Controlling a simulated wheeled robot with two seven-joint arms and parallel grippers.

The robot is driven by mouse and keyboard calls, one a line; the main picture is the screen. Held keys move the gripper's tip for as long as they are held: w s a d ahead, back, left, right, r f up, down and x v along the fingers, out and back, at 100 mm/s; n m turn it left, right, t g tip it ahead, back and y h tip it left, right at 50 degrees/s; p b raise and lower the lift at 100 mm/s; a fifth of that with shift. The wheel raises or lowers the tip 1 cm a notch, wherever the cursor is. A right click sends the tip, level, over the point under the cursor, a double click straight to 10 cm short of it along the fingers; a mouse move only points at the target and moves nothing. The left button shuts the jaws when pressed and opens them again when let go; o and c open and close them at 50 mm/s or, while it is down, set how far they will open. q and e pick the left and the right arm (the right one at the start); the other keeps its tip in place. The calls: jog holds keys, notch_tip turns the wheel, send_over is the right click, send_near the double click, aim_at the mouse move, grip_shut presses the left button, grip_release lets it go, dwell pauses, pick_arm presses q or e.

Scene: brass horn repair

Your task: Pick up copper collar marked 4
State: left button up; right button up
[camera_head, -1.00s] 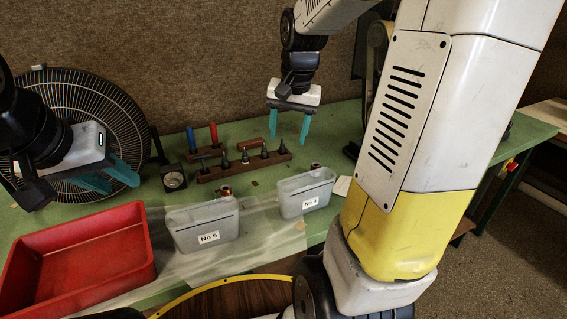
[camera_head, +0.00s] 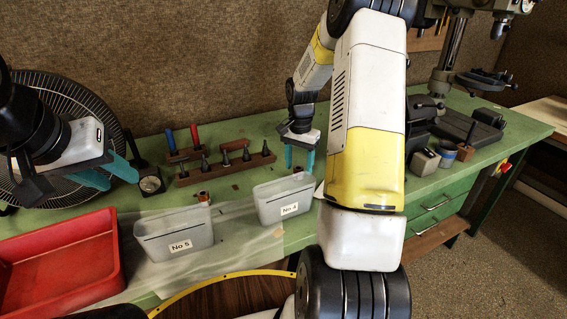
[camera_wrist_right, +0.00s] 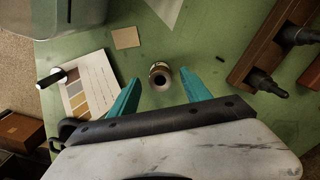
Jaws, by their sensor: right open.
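A small copper collar (camera_wrist_right: 160,75) with a pale band stands on the green bench in the right wrist view. Its marking is too small to read. In the head view it is a small brown spot (camera_head: 297,170) behind the grey bin labelled No 4 (camera_head: 284,203). My right gripper (camera_head: 299,165) is open, pointing down, with its teal fingertips on either side of the collar in the picture; I cannot tell the height left between them. Another copper collar (camera_head: 203,197) shows behind the bin labelled No 5 (camera_head: 174,238). My left gripper (camera_head: 119,179) is open and empty at the left.
A red tray (camera_head: 62,262) is at the front left. A wooden rack (camera_head: 225,169) with several dark tools stands left of my right gripper. A colour-swatch card (camera_wrist_right: 90,85) and a tan square (camera_wrist_right: 126,37) lie near the collar. A fan (camera_head: 75,115) is behind my left gripper.

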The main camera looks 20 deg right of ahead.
notch_tip(320, 180, down, 2)
jog(key=shift+a, duration=0.1)
grip_shut()
jog(key=shift+r, duration=0.1)
